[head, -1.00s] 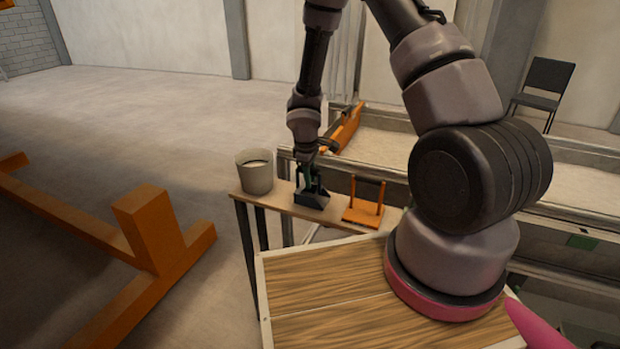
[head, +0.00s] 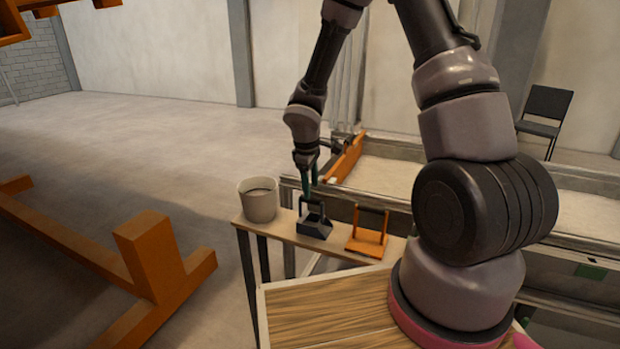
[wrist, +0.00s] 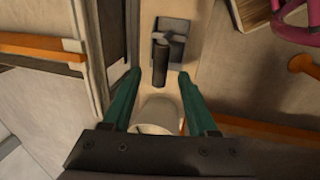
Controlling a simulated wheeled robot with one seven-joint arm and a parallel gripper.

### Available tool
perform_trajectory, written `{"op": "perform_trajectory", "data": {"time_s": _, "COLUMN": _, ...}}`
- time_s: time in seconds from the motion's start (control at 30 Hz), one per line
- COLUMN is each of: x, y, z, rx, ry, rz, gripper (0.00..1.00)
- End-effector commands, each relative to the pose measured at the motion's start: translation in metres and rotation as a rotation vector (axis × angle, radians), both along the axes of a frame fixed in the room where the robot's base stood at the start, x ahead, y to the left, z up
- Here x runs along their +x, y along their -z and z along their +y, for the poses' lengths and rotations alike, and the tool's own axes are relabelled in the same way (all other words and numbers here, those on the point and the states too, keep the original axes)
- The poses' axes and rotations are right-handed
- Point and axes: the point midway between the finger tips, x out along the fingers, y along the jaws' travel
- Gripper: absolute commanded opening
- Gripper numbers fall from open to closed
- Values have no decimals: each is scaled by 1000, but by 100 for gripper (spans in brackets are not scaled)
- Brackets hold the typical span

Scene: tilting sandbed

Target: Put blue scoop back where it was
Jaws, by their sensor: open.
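The blue scoop (head: 314,228), a dark blue-grey body with a dark handle, sits on the narrow wooden shelf (head: 285,232) between a bucket and an orange piece. My gripper (head: 310,186) is just above the scoop, fingers pointing down, open and empty. In the wrist view the scoop (wrist: 170,50) lies beyond the fingertips, and its black handle (wrist: 161,66) shows between the two green fingers of my gripper (wrist: 160,78). The scoop appears to rest on the shelf, apart from the fingers.
A pale bucket (head: 259,204) stands left of the scoop. An orange piece with a dark bar (head: 368,238) stands close on its right. Behind is the sandbed (head: 385,178) with an orange board (head: 346,158). A large orange beam frame (head: 150,240) stands on the floor at left.

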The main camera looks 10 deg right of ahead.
Motion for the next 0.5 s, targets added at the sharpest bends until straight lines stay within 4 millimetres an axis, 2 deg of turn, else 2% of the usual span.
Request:
{"op": "perform_trajectory", "data": {"time_s": 0.1, "x": -2, "y": -18, "z": 2, "rx": 1, "ry": 3, "rz": -3, "gripper": 59}}
{"op": "perform_trajectory", "data": {"time_s": 0.4, "x": -5, "y": -35, "z": 1, "rx": -1, "ry": 11, "rz": -5, "gripper": 59}}
{"op": "perform_trajectory", "data": {"time_s": 0.5, "x": -6, "y": -56, "z": -8, "rx": -3, "ry": 68, "rz": -32, "gripper": 59}}
